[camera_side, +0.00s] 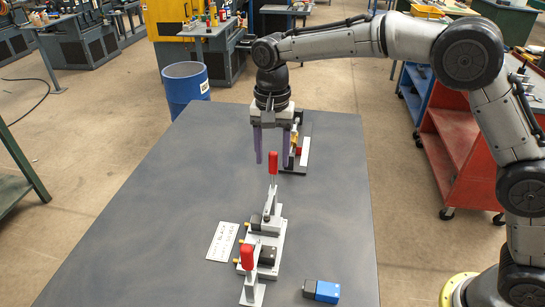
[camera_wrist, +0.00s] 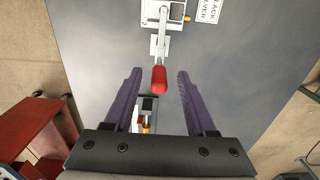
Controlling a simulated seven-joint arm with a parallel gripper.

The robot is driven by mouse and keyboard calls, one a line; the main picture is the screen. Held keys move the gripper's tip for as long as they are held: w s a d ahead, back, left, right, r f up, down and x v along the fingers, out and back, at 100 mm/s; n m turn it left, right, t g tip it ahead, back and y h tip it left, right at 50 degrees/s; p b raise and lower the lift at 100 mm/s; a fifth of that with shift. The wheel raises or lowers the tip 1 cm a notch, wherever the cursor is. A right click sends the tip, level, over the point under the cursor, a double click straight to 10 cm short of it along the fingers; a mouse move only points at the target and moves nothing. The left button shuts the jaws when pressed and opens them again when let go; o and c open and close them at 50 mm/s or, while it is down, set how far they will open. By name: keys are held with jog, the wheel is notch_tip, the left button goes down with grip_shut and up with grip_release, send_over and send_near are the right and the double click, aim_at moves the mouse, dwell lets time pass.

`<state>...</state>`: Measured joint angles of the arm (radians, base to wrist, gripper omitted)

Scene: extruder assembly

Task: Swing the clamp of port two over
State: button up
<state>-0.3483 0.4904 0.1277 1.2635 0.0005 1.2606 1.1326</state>
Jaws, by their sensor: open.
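Two toggle clamps stand on a grey fixture plate in the side view, the far clamp with an upright red handle (camera_side: 273,163) and the near clamp with an upright red handle (camera_side: 247,257). In the wrist view the far red handle (camera_wrist: 159,80) lies between the lines of the fingertips (camera_wrist: 159,72), with a gap on each side. Contact is not visible.
A white printed card (camera_side: 222,241) lies left of the fixture. A blue and black block (camera_side: 321,291) lies at the near right. Another fixture (camera_side: 303,150) stands behind my gripper. The left part of the table (camera_side: 150,220) is clear.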

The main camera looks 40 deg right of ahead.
jog(key=shift+r, duration=3)
jog(key=shift+r, duration=0.1)
notch_tip(320, 180, up, 12)
